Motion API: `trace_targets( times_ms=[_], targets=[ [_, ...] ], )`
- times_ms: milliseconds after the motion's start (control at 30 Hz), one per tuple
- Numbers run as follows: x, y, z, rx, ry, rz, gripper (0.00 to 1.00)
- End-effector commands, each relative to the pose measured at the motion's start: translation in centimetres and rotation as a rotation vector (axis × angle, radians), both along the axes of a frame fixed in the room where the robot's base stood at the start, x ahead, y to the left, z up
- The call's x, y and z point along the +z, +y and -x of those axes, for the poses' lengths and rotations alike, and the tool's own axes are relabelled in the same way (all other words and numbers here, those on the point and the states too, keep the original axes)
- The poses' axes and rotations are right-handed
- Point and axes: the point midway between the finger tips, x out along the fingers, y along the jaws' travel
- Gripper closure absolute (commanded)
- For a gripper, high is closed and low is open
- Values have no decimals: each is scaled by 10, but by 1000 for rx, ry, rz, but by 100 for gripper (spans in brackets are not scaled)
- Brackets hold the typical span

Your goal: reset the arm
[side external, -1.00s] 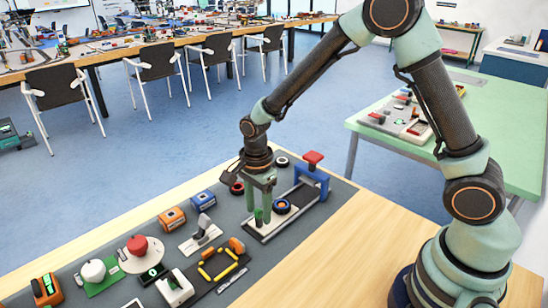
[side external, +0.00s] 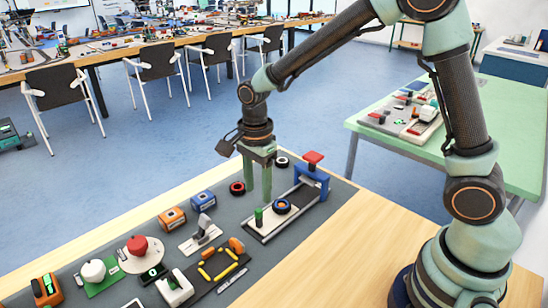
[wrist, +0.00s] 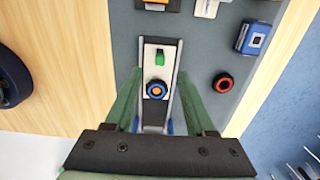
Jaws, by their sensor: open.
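My gripper (side external: 258,195) hangs above the mat, over the near part of a small gantry crane set; its green fingers are apart and hold nothing. In the wrist view my gripper (wrist: 157,78) straddles the pale track from above. A small green peg (side external: 259,217) stands on the track, below the fingers, and also shows in the wrist view (wrist: 159,57). Beside it lies a blue-black ring with an orange centre (side external: 282,206), also visible in the wrist view (wrist: 156,90). The blue gantry with a red top (side external: 312,172) straddles the track's far end.
A green table (side external: 475,130) stands at the right. The wooden tabletop (side external: 345,240) in front is bare.

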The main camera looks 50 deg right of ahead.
Motion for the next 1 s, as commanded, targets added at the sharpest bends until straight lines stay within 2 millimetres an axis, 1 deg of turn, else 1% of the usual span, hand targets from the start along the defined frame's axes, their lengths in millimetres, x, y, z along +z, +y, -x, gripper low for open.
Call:
trace_targets(
  times_ms=[100,367,467,567,667,800,1000],
  targets=[
    [4,0,0,0,-1,0,45],
    [4,0,0,2,-2,0,45],
    [11,-3,1,37,-15,-3,45],
    [28,-9,5,136,-51,-5,45],
    [52,-19,14,295,-105,-1,45],
    [83,-34,32,549,-186,29,45],
    [116,-53,62,910,-288,116,45]
  ],
)
